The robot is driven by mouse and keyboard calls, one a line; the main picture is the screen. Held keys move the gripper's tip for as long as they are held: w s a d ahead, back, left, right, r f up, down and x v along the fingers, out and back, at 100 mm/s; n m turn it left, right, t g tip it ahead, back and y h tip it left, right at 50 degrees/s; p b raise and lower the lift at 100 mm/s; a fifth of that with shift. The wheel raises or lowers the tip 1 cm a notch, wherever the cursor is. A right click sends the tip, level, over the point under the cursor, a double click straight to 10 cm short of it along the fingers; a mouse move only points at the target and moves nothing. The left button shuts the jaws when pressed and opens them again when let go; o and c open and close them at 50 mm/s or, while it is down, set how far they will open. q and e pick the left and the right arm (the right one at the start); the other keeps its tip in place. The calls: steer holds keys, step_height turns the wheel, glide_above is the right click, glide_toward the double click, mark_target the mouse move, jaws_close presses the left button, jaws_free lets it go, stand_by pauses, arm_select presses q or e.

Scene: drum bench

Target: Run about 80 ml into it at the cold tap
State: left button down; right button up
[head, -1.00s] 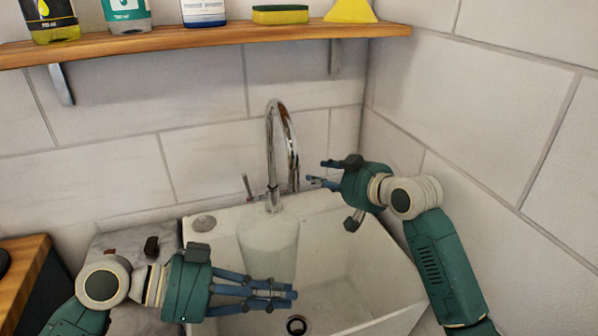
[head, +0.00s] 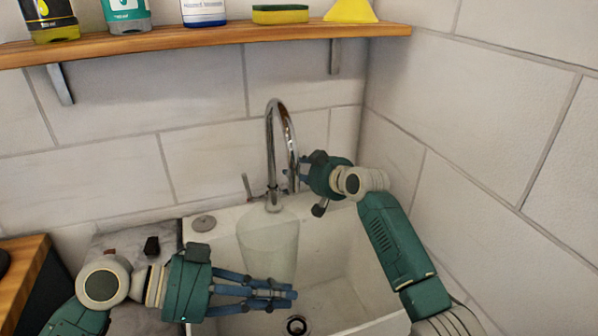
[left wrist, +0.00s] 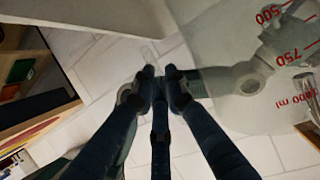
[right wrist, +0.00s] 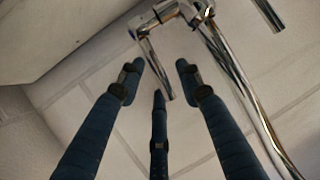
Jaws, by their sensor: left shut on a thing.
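A translucent measuring jug (head: 268,250) stands under the spout of the chrome tap (head: 275,150), over the white sink. Its red marks show on its wall in the left wrist view (left wrist: 240,100). My left gripper (head: 292,294) is shut on the jug; the exact grip point is unclear. I cannot make out a water level or stream. My right gripper (head: 290,178) is beside the tap's right side. Another thin lever (head: 247,187) stands left of the tap.
The white sink (head: 345,290) has a drain (head: 296,325) at its bottom. A wooden shelf (head: 220,37) with bottles and sponges runs above. The tiled side wall (head: 480,180) is close to my right arm.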

jaws_close()
stand_by(0.4)
steer(key=s+t+y, duration=0.1)
steer(key=t, duration=0.1)
steer(key=s+n+t+y, duration=0.1)
steer(key=t, duration=0.1)
steer(key=s+d+t+y, duration=0.1)
steer(key=t, duration=0.1)
steer(key=shift+s+d+f, duration=0.1)
steer(key=shift+s+f, duration=0.1)
steer(key=shift+f, duration=0.2)
stand_by(0.4)
steer(key=shift+s+f+n+y, duration=0.1)
steer(key=shift+f+n+y, duration=0.05)
steer(key=shift+n+y, duration=0.15)
stand_by(0.3)
jaws_free()
